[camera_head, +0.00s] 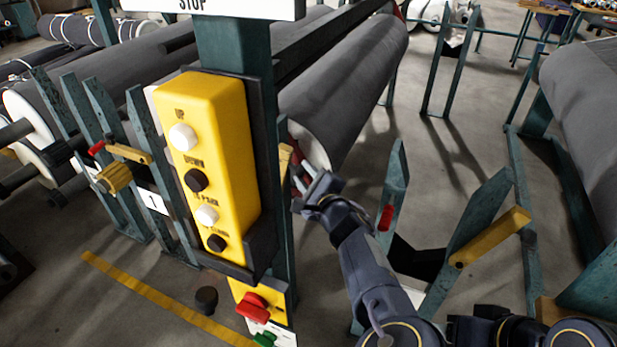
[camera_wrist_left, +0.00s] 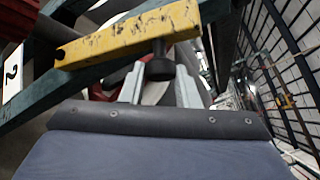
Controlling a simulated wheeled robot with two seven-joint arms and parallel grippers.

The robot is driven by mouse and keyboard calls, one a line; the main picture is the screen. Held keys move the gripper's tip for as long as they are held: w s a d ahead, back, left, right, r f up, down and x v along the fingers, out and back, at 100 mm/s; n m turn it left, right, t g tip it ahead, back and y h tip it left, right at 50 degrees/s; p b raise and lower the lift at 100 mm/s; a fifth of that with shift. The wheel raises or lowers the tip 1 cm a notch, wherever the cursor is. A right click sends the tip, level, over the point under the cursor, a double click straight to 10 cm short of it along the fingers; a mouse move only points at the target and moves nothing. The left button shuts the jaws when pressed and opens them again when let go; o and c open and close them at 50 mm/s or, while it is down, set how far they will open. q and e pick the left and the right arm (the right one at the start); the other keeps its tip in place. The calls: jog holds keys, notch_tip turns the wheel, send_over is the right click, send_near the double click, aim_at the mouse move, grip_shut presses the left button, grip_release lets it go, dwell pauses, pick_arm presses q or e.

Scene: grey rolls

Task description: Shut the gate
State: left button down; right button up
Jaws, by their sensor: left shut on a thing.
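The gate's yellow bar (camera_wrist_left: 130,36) is scuffed and crosses the upper part of the left wrist view, with a dark knob (camera_wrist_left: 160,67) hanging from its underside. In the head view only a sliver of yellow (camera_head: 285,158) shows beside the post. My left gripper (camera_head: 310,185) is just right of the post, and in the wrist view its two metal fingers (camera_wrist_left: 160,88) stand on either side of the knob, shut on it. The post and control box hide most of this bar in the head view. My right gripper is not in view.
A yellow control box (camera_head: 215,160) on a teal post stands close on the left. Large grey rolls (camera_head: 345,85) lie behind it, with another roll (camera_head: 590,130) at the right. A teal frame with a yellow bar (camera_head: 490,237) stands right of my arm. Floor shows between the racks.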

aim_at(287, 162)
pick_arm(q)
jog(key=a+r, duration=0.1)
jog(key=w+a+n+g+h, duration=0.1)
jog(key=a, duration=0.1)
jog(key=w+a+r+n+g, duration=0.1)
jog(key=shift+a+r+h+p, duration=0.2)
jog(key=shift+r+h+p, duration=0.15)
jog(key=shift+h, duration=0.05)
jog(key=c, duration=1.1)
grip_release()
jog(key=shift+s, duration=0.1)
jog(key=shift+v, duration=3.9)
